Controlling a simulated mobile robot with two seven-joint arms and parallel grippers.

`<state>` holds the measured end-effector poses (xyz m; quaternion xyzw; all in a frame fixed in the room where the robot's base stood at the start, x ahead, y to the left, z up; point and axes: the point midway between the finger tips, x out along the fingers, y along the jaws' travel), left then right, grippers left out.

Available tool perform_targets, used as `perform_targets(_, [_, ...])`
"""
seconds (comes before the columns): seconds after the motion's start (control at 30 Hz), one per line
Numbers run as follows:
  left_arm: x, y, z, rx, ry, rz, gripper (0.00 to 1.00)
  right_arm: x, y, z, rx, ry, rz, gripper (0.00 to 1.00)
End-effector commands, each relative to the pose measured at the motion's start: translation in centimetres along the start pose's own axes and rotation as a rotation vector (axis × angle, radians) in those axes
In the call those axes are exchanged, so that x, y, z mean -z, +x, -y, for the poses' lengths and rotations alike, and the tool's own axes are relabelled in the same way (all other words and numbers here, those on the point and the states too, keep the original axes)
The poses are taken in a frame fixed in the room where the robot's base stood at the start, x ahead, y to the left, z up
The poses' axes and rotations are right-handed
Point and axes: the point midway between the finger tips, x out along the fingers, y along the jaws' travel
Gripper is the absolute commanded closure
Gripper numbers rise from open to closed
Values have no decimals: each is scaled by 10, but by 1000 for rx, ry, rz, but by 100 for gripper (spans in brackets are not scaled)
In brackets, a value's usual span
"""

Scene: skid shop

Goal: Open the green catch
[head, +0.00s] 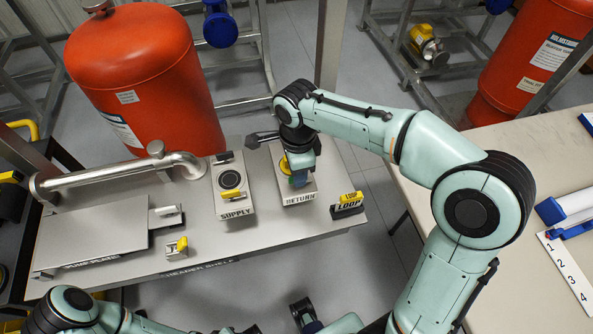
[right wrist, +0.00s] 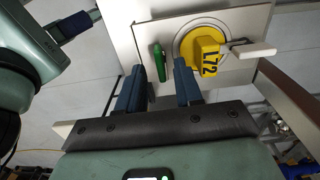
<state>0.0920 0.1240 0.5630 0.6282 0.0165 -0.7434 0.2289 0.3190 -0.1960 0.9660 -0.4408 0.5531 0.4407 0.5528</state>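The green catch (right wrist: 159,62) is a small upright lever on a pale plate (right wrist: 145,33), left of a round yellow knob (right wrist: 205,48) marked L72. In the right wrist view my right gripper (right wrist: 159,76) is open, its blue fingers apart, one on each side of the catch's lower part. I cannot tell whether either finger touches it. In the head view the right gripper (head: 299,178) is over the RETURN block (head: 300,194) and hides the catch. A blue finger of what looks like my left gripper (right wrist: 75,24) shows at upper left in the wrist view; its opening is unclear.
A white-tipped lever (right wrist: 254,50) juts out right of the knob.

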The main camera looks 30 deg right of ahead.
Motion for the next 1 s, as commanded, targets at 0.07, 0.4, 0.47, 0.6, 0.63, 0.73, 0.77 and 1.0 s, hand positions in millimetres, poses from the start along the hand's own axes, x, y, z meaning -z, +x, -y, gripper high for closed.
perform_targets(0.07, [1, -8, -3, -1, 1, -3, 57, 0, -10, 0, 2, 0, 0, 65])
perform_targets(0.4, [5, -29, -12, -4, 4, -12, 57, 0, -37, 1, 2, -1, 1, 65])
perform_targets(0.47, [6, -33, -14, -5, 5, -14, 57, 0, -42, 1, 2, -1, 1, 65])
perform_targets(0.6, [7, -40, -17, -6, 6, -18, 57, 0, -50, 0, 1, -1, 1, 65])
perform_targets(0.63, [8, -40, -17, -6, 6, -18, 57, 0, -51, 0, 1, -1, 0, 65])
perform_targets(0.73, [7, -39, -17, -6, 6, -17, 57, 0, -50, 0, 0, -1, 0, 65])
perform_targets(0.77, [7, -39, -16, -6, 6, -17, 57, 0, -50, 0, 0, -1, 0, 65])
perform_targets(1.0, [8, -42, -18, -6, 7, -19, 57, 0, -51, 0, 0, -64, 0, 65])
